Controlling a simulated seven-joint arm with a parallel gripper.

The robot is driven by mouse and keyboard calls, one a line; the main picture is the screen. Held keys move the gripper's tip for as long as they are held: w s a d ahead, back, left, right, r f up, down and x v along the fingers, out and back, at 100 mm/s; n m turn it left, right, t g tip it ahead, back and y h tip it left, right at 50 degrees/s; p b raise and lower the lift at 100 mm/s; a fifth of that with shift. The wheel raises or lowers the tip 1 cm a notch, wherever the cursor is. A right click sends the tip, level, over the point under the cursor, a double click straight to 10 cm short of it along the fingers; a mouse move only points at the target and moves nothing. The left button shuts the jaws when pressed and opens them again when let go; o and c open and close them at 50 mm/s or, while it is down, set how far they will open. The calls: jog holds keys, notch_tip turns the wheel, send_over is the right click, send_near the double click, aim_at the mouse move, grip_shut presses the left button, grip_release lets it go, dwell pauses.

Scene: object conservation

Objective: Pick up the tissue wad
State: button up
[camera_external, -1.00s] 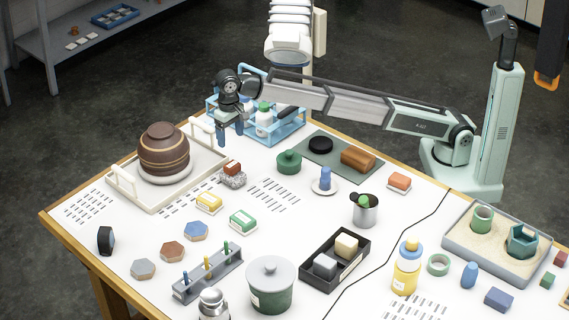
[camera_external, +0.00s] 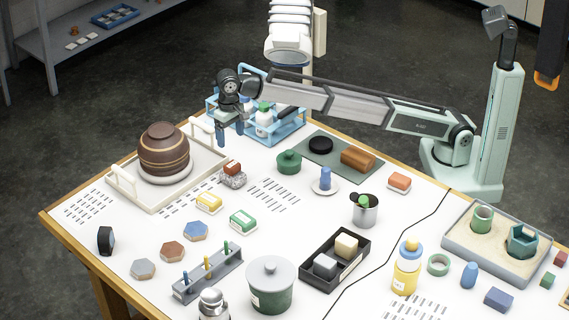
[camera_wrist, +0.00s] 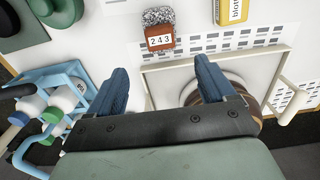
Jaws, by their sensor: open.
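My gripper (camera_external: 229,134) is open and empty above the far side of the table, between the white tray and the blue rack. In the wrist view its two blue fingers (camera_wrist: 161,75) are spread apart, with nothing between them but the table and the tray's edge below. I cannot make out anything that is clearly a tissue wad in either view. A grey speckled lump (camera_external: 233,182) with a red-brown block (camera_external: 232,167) against it lies in front of the gripper. In the wrist view the block (camera_wrist: 160,38) carries a tag reading 243, beside the lump (camera_wrist: 157,15).
The white tray (camera_external: 122,180) with a brown striped pot (camera_external: 163,152) stands left of the gripper. The blue rack (camera_external: 285,128) with bottles is close on its right. A green lidded pot (camera_external: 288,163) and yellow box (camera_external: 208,202) lie nearer the table's middle.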

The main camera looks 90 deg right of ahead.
aim_at(210, 121)
jog(key=w+d+f+m, duration=0.1)
jog(key=w+d+f, duration=0.1)
jog(key=d, duration=1.3)
jog(key=w+d+f+m, duration=0.1)
jog(key=w+d, duration=0.1)
jog(key=d, duration=1.3)
jog(key=w+f+n, duration=0.1)
jog(key=f, duration=0.3)
jog(key=w+f+n+t, duration=0.1)
jog(key=w+f+n, duration=0.1)
jog(key=f, duration=0.3)
jog(key=w+d+f+n, duration=0.1)
jog(key=f+n, duration=0.1)
jog(key=f, duration=0.2)
jog(key=shift+w+f+t+h, duration=0.2)
jog(key=shift+f+t+h, duration=0.1)
jog(key=shift+f+h, duration=0.1)
jog(key=shift+c, duration=0.5)
jog(key=c, duration=1)
